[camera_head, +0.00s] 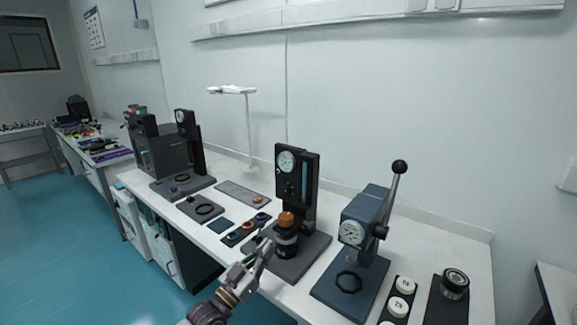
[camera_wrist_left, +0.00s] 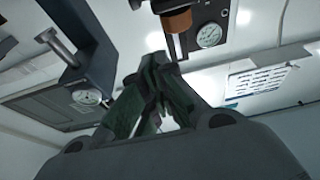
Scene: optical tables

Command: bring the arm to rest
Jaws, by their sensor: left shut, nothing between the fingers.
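My left gripper (camera_head: 264,250) is in front of the white bench, at the lower middle of the head view. It is shut and empty, and its fingertips point up and to the right. They appear close to the black cylinder with an orange top (camera_head: 286,222) on the dark gauge stand (camera_head: 297,185); I cannot tell whether they touch it. In the left wrist view the shut fingers (camera_wrist_left: 155,75) fill the middle, with an orange-brown part (camera_wrist_left: 177,20) beyond them. My right gripper is not in view.
A blue press (camera_head: 366,235) with a long lever (camera_head: 392,195) stands to the right. White round pieces (camera_head: 398,305) and a black-and-silver part (camera_head: 455,282) lie near the right end. A white lamp (camera_head: 248,125) stands behind. Teal floor (camera_head: 70,240) is open at left.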

